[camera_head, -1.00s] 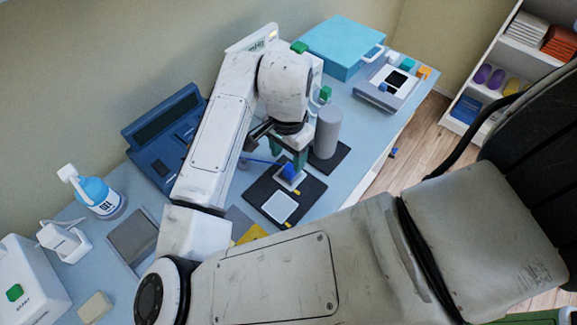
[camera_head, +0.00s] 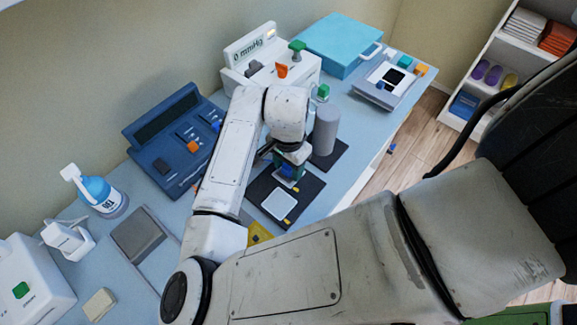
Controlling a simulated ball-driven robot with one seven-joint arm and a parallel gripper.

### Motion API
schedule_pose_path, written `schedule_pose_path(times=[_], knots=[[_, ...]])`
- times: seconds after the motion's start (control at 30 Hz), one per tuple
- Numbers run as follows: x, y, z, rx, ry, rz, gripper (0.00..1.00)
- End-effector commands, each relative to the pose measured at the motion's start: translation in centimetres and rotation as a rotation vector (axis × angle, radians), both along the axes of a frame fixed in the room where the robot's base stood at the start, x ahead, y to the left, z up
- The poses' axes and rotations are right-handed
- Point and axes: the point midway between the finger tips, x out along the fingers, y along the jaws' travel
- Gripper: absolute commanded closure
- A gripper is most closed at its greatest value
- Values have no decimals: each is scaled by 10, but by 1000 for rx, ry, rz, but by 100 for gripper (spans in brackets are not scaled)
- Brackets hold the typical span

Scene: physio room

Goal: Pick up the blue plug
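The blue plug (camera_head: 287,171) appears as a small blue block over the far end of the dark mat (camera_head: 263,183), close beside a white square pad. My gripper (camera_head: 290,163) points down at it, and its green fingers reach down around the plug's level. The near finger and the wrist hide part of the plug. I cannot tell whether the fingers touch it or have closed on it, nor whether it rests on its base.
A grey cylinder (camera_head: 326,130) stands on another dark mat just right of the gripper. A dark blue console (camera_head: 160,165) lies left, and a white pressure unit (camera_head: 250,77) and light blue case (camera_head: 338,45) stand behind. The table's edge runs along the right.

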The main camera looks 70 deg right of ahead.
Motion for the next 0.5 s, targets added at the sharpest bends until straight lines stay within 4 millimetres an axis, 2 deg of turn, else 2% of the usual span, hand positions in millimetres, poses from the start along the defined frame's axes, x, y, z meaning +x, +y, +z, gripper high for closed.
schedule_pose_path(times=[0.03,0.37,0.5], knots=[[0,0,0,0,0,0,54],[0,0,0,0,0,0,85],[0,0,0,0,0,0,86]])
